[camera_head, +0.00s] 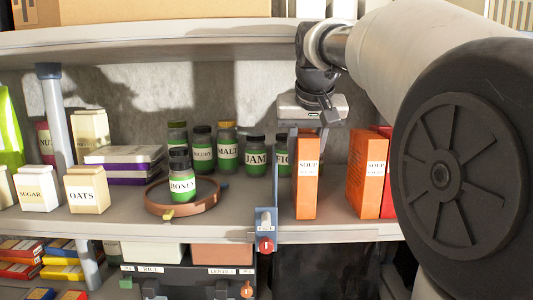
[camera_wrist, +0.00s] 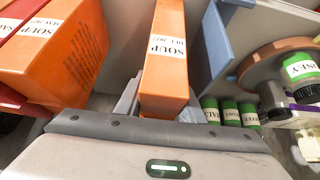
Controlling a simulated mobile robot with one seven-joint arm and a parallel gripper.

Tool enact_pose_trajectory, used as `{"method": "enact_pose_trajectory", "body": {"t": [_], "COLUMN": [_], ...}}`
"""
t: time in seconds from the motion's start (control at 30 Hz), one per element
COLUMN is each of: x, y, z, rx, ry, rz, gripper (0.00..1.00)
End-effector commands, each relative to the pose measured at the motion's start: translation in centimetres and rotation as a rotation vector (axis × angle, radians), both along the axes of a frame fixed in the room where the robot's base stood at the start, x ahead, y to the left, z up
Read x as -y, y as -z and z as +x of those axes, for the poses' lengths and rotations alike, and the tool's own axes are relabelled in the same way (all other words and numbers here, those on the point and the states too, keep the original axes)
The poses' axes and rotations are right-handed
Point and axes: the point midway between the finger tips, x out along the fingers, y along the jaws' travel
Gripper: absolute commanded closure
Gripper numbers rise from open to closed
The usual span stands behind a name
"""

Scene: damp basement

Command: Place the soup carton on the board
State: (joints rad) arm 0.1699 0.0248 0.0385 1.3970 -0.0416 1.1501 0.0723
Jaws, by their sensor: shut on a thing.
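An orange soup carton (camera_head: 306,185) with a white label stands upright at the middle right of the shelf. My gripper (camera_head: 318,130) comes down from above and is shut on its top. I cannot tell whether the carton's base touches the shelf. In the wrist view the carton (camera_wrist: 166,55) lies between my fingers (camera_wrist: 160,105). A round brown board (camera_head: 162,208) with a raised edge lies on the shelf to the left, bearing a honey jar (camera_head: 181,186); it shows at the right of the wrist view (camera_wrist: 262,66).
A blue-grey divider (camera_head: 268,222) with a red knob stands between carton and board. A second soup carton (camera_head: 365,178) stands to the right. Jam (camera_head: 256,158) and other jars line the back. Oats (camera_head: 87,190) and sugar boxes stand left. An upper shelf (camera_head: 160,38) hangs above.

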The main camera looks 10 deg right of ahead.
Motion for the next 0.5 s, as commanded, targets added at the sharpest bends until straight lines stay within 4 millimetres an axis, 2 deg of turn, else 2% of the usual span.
{"method": "enact_pose_trajectory", "body": {"t": [0.03,0.07,0.17,0.5], "x": [0.0,0.0,0.0,0.0], "y": [0.17,0.29,0.18,-0.22], "z": [0.0,-0.02,-0.02,0.0], "rx": [0.002,0.0,0.0,0.001], "ry": [0.0,0.0,0.0,0.0], "rz": [0.0,0.0,0.0,0.0], "gripper": [1.0,0.63,0.46,0.46]}}
